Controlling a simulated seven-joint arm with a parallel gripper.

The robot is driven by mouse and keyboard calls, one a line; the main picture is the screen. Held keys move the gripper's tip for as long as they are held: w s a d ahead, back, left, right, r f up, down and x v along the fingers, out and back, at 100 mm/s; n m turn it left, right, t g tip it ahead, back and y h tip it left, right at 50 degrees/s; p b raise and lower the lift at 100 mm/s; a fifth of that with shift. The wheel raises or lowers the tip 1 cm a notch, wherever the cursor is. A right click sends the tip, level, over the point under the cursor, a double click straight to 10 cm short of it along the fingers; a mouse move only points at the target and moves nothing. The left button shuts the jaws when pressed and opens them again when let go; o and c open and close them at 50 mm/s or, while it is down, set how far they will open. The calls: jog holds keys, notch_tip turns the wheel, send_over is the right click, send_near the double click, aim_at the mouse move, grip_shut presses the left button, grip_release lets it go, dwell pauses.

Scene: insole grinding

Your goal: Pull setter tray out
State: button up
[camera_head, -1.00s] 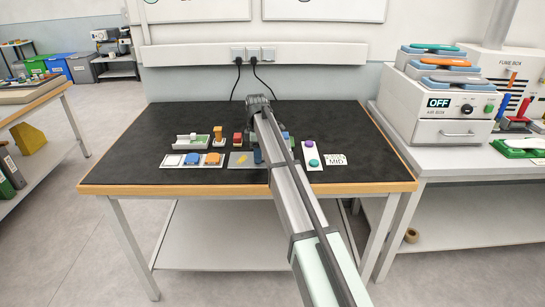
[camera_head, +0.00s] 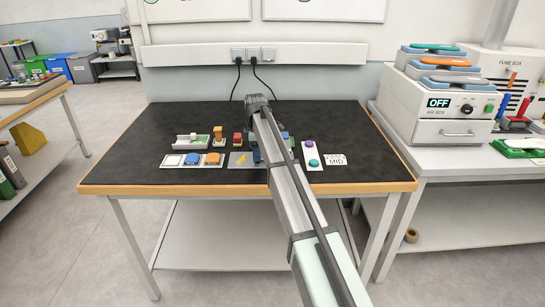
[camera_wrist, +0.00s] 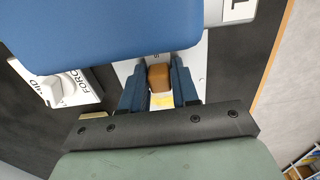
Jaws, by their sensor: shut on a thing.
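In the wrist view, my gripper (camera_wrist: 160,70) has two dark blue fingers closed on a small brown-orange block (camera_wrist: 158,78). The block sits over a white surface (camera_wrist: 126,70) with a dark letter on it and a yellow patch below. Whether the block is the setter tray's handle cannot be told, and no whole tray shows clearly. In the head view, my arm hides most of the gripper and what it holds.
A large blue body (camera_wrist: 120,30) fills the upper left wrist view, near a white FORCE knob box (camera_wrist: 62,92). On the black table (camera_head: 130,150) stand a white plate with coloured blocks (camera_head: 192,160), a green-and-white tray (camera_head: 191,141), a red block (camera_head: 238,138) and a button plate (camera_head: 311,153).

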aim_at(236, 159)
jog(key=shift+a, duration=4.25)
jog(key=o, duration=0.6)
jog(key=shift+r, duration=0.15)
notch_tip(236, 159, up, 7)
jog(key=shift+d+f, duration=0.1)
jog(key=shift+f, duration=0.05)
